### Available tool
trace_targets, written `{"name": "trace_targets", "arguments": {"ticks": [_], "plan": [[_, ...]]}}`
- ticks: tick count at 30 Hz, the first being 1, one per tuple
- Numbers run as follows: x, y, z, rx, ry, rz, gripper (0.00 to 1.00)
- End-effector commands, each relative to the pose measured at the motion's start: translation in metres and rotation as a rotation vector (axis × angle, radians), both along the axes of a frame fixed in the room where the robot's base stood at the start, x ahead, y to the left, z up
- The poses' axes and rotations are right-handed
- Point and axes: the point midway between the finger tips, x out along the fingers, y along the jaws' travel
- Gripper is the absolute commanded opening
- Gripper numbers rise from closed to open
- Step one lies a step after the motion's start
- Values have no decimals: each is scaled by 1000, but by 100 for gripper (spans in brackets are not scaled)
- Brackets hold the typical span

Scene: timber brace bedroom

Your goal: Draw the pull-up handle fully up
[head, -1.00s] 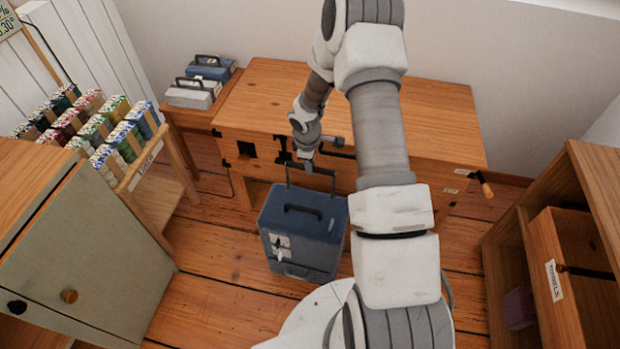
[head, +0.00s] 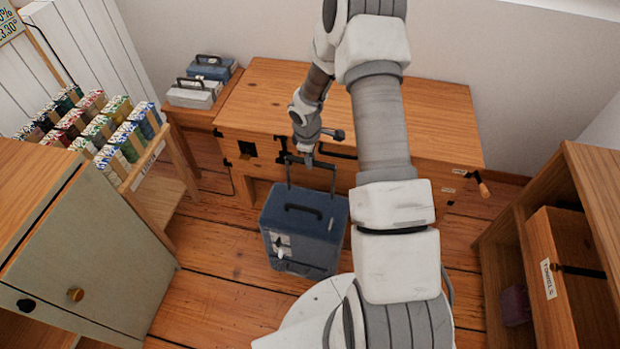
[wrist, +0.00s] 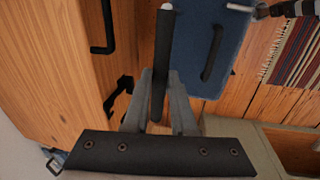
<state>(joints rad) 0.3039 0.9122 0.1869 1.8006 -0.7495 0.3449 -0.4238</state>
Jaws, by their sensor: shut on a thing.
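A blue case (head: 325,228) stands on the wooden floor in front of a wooden chest. Its black pull-up handle (head: 289,174) stands raised above its back edge on two thin posts, with a crossbar on top. The case also has a short black carry grip (head: 304,210) on its lid. My gripper (head: 307,161) is at the crossbar, above the case. In the wrist view the two grey fingers (wrist: 160,84) are shut on the black crossbar (wrist: 164,50), and the blue case (wrist: 222,30) shows beyond it. The lower ends of the posts are partly hidden.
The wooden chest (head: 420,105) stands close behind my gripper. A rack of coloured cartons (head: 100,130) and a cabinet (head: 85,260) are at left. An open drawer unit (head: 560,275) is at right. Floor left of the case is clear.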

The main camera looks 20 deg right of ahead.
Motion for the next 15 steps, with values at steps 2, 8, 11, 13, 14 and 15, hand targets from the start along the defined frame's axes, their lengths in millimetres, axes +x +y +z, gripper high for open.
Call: {"name": "trace_targets", "arguments": {"ticks": [2,8,11,13,14,15], "plan": [[1,0,5,0,-2,-1,0],[1,0,11,0,-2,-1,0],[1,0,14,0,-2,-2,0],[1,0,16,0,-2,-2,0],[1,0,17,0,-2,-2,0],[1,0,18,0,-2,-2,0]]}}
